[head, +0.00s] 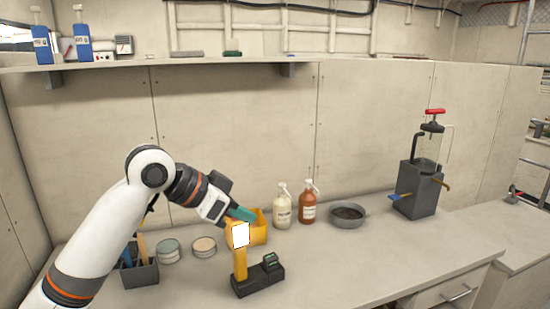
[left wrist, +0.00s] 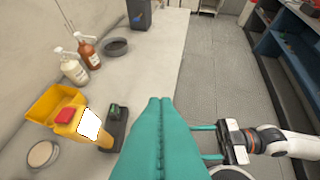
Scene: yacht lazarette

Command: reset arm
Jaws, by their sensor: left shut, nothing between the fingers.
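My left gripper (head: 241,213) reaches in from the left over the workbench (head: 350,268). Its teal fingers are shut together with nothing between them. In the left wrist view the closed fingers (left wrist: 160,102) fill the lower middle. In the head view they are just above and behind a yellow handheld device (head: 240,262) with a blank white face, upright in a dark base (head: 262,282). The device also shows in the left wrist view (left wrist: 70,122), with a red top. My right gripper (left wrist: 205,143) shows there at right, its two teal fingers apart and empty.
A yellow bin (head: 260,232), a cream pump bottle (head: 282,210), an amber pump bottle (head: 308,206) and a grey bowl (head: 348,222) stand along the wall. Two round tins (head: 169,251) and a tool holder (head: 140,275) are at left. A hand-pump unit (head: 418,188) stands right.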

